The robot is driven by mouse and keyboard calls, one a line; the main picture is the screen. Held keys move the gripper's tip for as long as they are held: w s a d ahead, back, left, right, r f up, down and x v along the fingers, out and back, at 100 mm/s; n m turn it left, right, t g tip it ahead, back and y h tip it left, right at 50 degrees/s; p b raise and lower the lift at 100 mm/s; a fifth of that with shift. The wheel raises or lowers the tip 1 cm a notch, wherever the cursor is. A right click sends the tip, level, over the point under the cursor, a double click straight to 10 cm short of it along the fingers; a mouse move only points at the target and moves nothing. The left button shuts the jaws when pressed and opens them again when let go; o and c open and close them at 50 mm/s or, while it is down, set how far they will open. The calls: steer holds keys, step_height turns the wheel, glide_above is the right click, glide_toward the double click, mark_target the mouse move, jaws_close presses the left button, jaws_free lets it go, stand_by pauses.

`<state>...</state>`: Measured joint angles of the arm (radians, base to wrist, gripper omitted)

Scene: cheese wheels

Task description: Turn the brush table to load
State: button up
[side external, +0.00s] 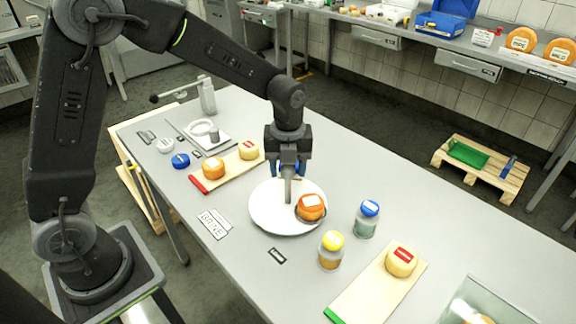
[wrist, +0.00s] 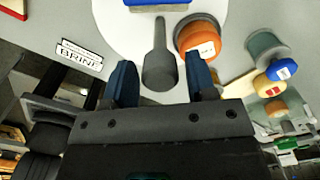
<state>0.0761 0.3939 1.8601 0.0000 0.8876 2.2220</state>
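The brush table is a white round disc (side external: 270,218) on the grey table, also filling the upper middle of the wrist view (wrist: 115,30). A grey upright handle (side external: 288,190) stands on it; the handle shows in the wrist view (wrist: 160,58) too. An orange cheese wheel (side external: 311,208) with a pale label sits on the disc, right of the handle (wrist: 196,40). My gripper (side external: 287,170) is over the disc at the handle. In the wrist view its blue fingers (wrist: 162,78) are apart, one either side of the handle, with gaps showing. The lower handle is partly hidden.
A blue-lidded jar (side external: 367,220) and yellow-lidded jar (side external: 331,250) stand right of the disc. A red-ended board (side external: 205,186) with two cheeses lies behind left; a green-ended board (side external: 345,308) with one cheese lies front right. A BRINE label (side external: 214,224) lies left.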

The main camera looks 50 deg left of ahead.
jaws_close()
steer(key=shift+m, duration=1.5)
steer(key=shift+o, duration=1)
jaws_free()
step_height(320, 180, up, 14)
